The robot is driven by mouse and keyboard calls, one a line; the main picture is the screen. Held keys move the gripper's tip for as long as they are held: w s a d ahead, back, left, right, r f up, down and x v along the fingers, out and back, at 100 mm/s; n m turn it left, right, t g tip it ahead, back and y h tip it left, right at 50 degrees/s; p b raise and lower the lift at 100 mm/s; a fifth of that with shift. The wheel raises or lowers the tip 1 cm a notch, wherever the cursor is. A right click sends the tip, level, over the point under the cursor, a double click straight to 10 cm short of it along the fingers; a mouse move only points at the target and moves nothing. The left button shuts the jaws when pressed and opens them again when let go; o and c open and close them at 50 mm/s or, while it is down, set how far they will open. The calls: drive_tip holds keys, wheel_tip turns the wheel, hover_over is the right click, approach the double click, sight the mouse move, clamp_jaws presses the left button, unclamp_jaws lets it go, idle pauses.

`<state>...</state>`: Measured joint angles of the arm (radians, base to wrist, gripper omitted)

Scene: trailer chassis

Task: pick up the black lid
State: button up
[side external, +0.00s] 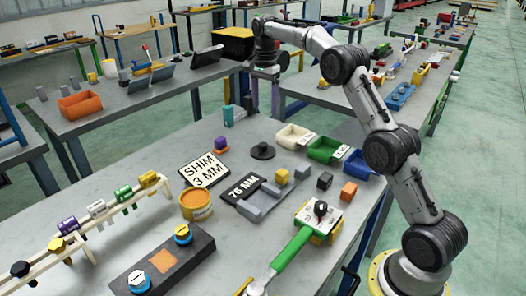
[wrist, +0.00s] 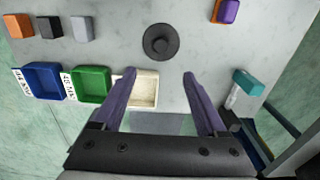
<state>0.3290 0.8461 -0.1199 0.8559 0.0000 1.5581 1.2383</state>
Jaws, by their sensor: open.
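The black lid (side external: 262,151) is a round disc with a raised knob, lying flat on the grey table near its middle in the side view. In the wrist view the lid (wrist: 161,41) is at the top centre, apart from my fingers. My gripper (wrist: 158,76) is open and empty, its two purple-grey fingers spread wide below the lid in the picture.
Cream (side external: 295,136), green (side external: 325,150) and blue (side external: 358,165) bins stand right of the lid. A 76 MM plate (side external: 243,192) with grey blocks lies in front of it. A purple and orange block (side external: 221,145) and a teal piece (side external: 229,115) stand left. Bare table surrounds the lid.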

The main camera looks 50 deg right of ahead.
hover_over(263, 144)
drive_tip(key=f, duration=0.8)
drive_tip(key=shift+s+d+f, duration=0.1)
drive_tip(key=shift+d+f, duration=0.05)
drive_tip(key=shift+d, duration=0.25)
drive_tip(key=shift+a+f, duration=0.2)
drive_tip(key=shift+f, duration=1.15)
drive_tip(key=shift+a+f, duration=0.15)
drive_tip(key=shift+f, duration=1.2)
clamp_jaws()
